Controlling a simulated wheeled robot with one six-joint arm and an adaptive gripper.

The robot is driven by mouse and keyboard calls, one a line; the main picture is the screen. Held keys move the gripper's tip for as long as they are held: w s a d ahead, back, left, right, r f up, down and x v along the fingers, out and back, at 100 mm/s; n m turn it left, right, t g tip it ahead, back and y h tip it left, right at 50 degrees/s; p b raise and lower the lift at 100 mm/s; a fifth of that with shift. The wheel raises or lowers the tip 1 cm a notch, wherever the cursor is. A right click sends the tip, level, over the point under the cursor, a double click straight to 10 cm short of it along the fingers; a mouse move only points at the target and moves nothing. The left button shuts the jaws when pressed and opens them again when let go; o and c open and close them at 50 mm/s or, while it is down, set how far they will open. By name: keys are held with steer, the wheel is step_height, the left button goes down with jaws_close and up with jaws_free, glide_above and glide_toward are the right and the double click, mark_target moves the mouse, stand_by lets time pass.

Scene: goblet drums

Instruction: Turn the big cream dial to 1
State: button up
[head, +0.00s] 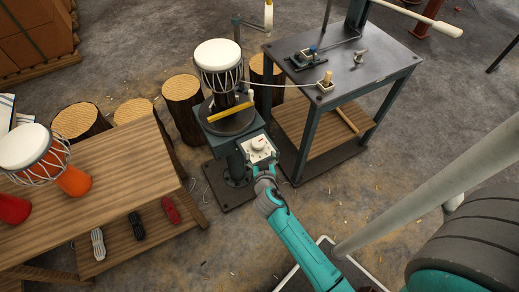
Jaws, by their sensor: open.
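A pale control box (250,158) is fixed to the front of the dark drum stand, with a round cream dial (258,143) on its face. A small reddish mark shows by the dial, but the numbers and the pointer are too small to read. My gripper (263,168) is at the box's lower edge, just below the dial in the picture. It is open, with nothing seen between its fingers. The fingertips are small and partly hidden by the wrist, so I cannot tell whether they touch the box.
A goblet drum (218,62) stands on the turntable (228,122) above the box, with a yellow bar (229,112) beside it. A metal workbench (350,68) stands to the right. A wooden table (125,165) with drums is at left. Log stumps (183,100) stand behind.

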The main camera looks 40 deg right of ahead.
steer(key=shift+v, duration=0.95)
steer(key=s+a+r+n+t+y, duration=0.1)
steer(key=s+a+n+y, duration=0.2)
steer(key=s+a, duration=0.4)
steer(key=s+a+r+n+t+y, duration=0.15)
steer(key=s+a, duration=0.35)
steer(key=s, duration=0.5)
steer(key=s+a+r+n+y, duration=0.1)
steer(key=s+a+r+y, duration=0.1)
steer(key=s+r, duration=0.5)
steer(key=s+a+r+n+t+y, duration=0.1)
steer(key=s+a+r+n+y, duration=0.1)
steer(key=s+r, duration=0.5)
steer(key=shift+a+r, duration=0.45)
steer(key=shift+r, duration=0.35)
